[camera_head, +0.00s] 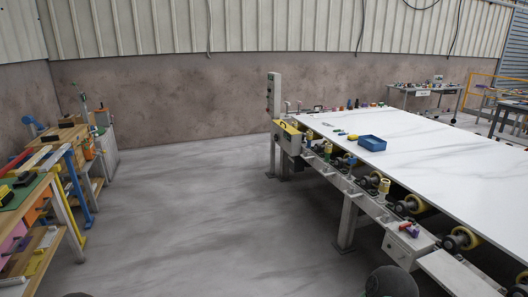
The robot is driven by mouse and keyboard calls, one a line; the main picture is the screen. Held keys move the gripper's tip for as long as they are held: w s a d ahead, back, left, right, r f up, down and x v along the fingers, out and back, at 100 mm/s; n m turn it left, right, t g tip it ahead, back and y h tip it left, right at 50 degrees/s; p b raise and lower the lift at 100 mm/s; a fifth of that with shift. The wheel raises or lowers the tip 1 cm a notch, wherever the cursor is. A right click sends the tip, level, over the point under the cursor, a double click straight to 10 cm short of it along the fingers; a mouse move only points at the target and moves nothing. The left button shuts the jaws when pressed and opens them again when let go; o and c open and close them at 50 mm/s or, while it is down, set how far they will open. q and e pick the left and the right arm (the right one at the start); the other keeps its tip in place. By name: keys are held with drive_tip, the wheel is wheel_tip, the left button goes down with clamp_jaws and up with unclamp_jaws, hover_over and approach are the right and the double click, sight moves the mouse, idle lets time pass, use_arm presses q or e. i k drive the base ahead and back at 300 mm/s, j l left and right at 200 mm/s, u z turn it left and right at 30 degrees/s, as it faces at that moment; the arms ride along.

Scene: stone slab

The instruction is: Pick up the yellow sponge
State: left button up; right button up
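A small yellow block (352,137), which looks like the sponge, lies on the white stone slab (430,160) near its left edge. It is just left of a blue tray (372,143) and apart from it. It is too small here to make out its texture. Neither of my grippers shows. Dark rounded parts at the bottom edge appear to be mine, but no fingers are visible.
The slab rests on a roller conveyor frame (345,215). A small green item (340,132) lies beside the yellow block. A cluttered workbench (30,200) stands at the left. The grey floor (200,210) between is clear. A cart (425,95) stands at the back right.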

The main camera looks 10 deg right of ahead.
sight(352, 138)
drive_tip(key=i+z, duration=0.1)
drive_tip(key=i, duration=1.9)
drive_tip(key=i+z, duration=0.15)
drive_tip(key=i, duration=0.55)
drive_tip(key=i+j+z, duration=0.15)
drive_tip(key=i, duration=0.5)
drive_tip(key=i+j+z, duration=0.15)
drive_tip(key=i, duration=0.5)
